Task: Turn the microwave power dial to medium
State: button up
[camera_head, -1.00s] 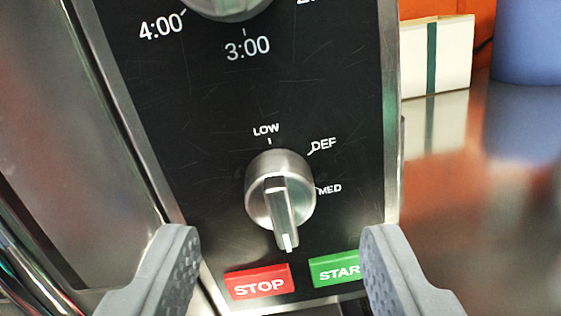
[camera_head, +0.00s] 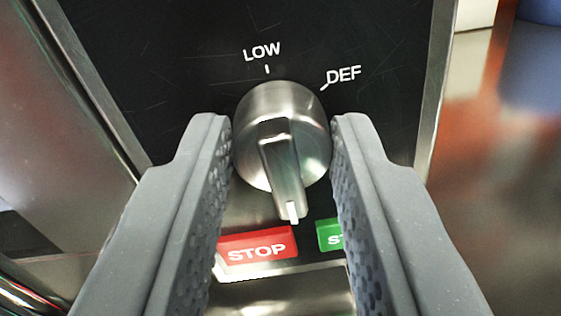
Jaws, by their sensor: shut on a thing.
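The microwave power dial (camera_head: 283,135) is a round silver knob on a black control panel (camera_head: 180,60). Its raised grip bar points down and slightly right, with a white mark at the lower end, away from the LOW (camera_head: 262,52) and DEF (camera_head: 344,76) labels above. My gripper (camera_head: 282,130) is shut on the dial, with one grey textured finger at its left side and one at its right. The MED label is hidden behind the right finger.
A red STOP button (camera_head: 257,250) and a green START button (camera_head: 329,235), partly covered by the right finger, sit just below the dial. A metal frame edge (camera_head: 437,90) borders the panel on the right. A reddish, shiny counter (camera_head: 510,190) lies beyond it.

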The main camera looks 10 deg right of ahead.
jog(key=shift+p, duration=0.6)
jog(key=n+p, duration=0.2)
jog(key=p, duration=0.1)
jog(key=shift+r, duration=0.1)
jog(key=n+p, duration=0.3)
jog(key=p, duration=0.2)
jog(key=n+p, duration=0.3)
jog(key=shift+a+f+n+p, duration=0.15)
jog(key=shift+n+p, duration=0.4)
jog(key=shift+n, duration=0.45)
jog(key=shift+d+f+n+p, duration=0.1)
jog(key=shift+n+p, duration=0.4)
jog(key=shift+n, duration=0.5)
jog(key=shift+a+t, duration=0.1)
jog(key=shift+t, duration=0.2)
jog(key=shift+y, duration=0.3)
jog(key=o, duration=1)
jog(key=shift+c, duration=0.2)
